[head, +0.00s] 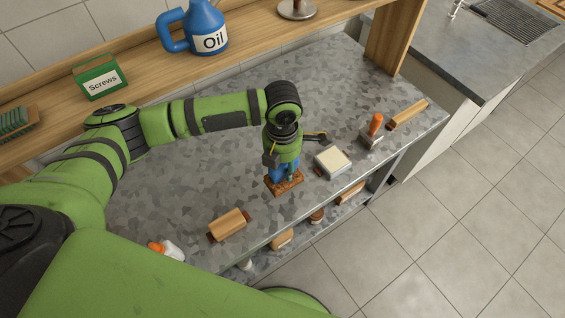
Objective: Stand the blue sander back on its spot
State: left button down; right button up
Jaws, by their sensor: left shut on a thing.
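The blue sander (277,172) is on the grey speckled worktop (190,190), near its front edge, mostly hidden under my left gripper. A reddish-brown block-like piece (285,184) shows at its foot; I cannot tell whether it is the sander's base or a separate thing under it. My left gripper (284,165) points down and is shut on the blue sander. I cannot tell whether the sander bears on the worktop or is held just above it. My right gripper is not in view.
A pale-topped block (333,161) lies close right of the gripper. An orange-handled tool (373,131) and a wooden block (408,114) stand farther right. Another wooden block (229,225) lies front left. An oil jug (202,30) and screws box (100,80) stand on the back shelf.

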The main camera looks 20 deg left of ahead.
aim_at(283, 181)
pick_arm(q)
jog(key=shift+r, duration=0.1)
notch_tip(283, 181, down, 6)
jog(key=b, duration=0.3)
dwell(0.3)
dwell(0.7)
jog(key=shift+f+b, duration=0.5)
jog(key=shift+f, duration=0.6)
jog(key=c, duration=0.6)
grip_release()
jog(key=shift+c, duration=0.2)
